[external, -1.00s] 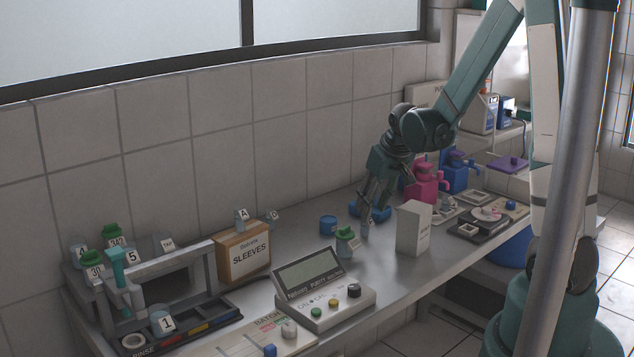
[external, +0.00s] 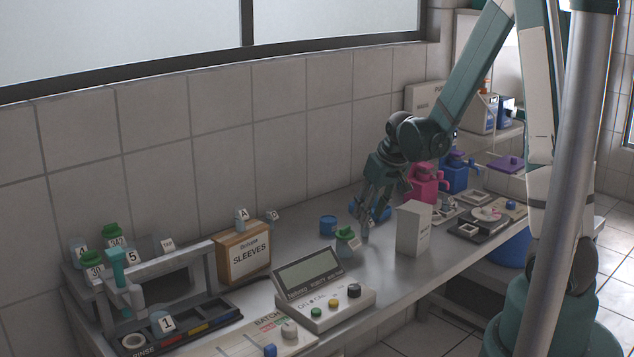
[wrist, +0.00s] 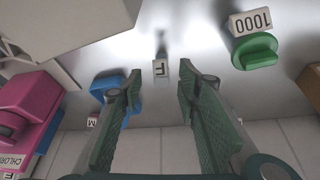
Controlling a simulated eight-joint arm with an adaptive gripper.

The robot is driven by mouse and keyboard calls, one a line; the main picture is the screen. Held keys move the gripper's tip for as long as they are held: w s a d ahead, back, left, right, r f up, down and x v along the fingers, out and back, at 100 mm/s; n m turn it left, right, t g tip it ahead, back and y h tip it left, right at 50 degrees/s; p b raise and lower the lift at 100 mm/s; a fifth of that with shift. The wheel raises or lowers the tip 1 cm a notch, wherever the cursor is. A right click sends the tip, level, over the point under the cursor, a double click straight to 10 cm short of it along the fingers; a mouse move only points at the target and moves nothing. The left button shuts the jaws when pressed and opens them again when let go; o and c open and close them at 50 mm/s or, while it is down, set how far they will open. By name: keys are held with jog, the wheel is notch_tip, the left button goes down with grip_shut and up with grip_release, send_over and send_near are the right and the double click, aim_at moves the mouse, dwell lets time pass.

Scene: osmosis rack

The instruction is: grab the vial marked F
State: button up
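The vial marked F (wrist: 160,70) is small, with a white label, and shows between and just beyond my finger pads in the wrist view. In the external view a small grey-blue vial (external: 365,232) stands on the bench just below my fingertips, its letter too small to read. My gripper (external: 371,207) points down over it. In the wrist view the two fingers of my gripper (wrist: 160,88) are apart, with nothing held between them. I cannot tell whether a finger touches the vial.
A green-capped bottle marked 1000 (wrist: 255,45) stands close by on the right in the wrist view. A blue object (wrist: 108,88) lies behind the left finger. A white box (external: 413,229) and pink dispenser (external: 424,182) stand to the right in the external view.

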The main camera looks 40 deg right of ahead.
aim_at(365, 236)
jog(key=shift+f, duration=0.1)
jog(key=shift+b+x, duration=0.35)
jog(key=shift+x, duration=2.2)
jog(key=shift+a, duration=0.2)
jog(key=c, duration=0.8)
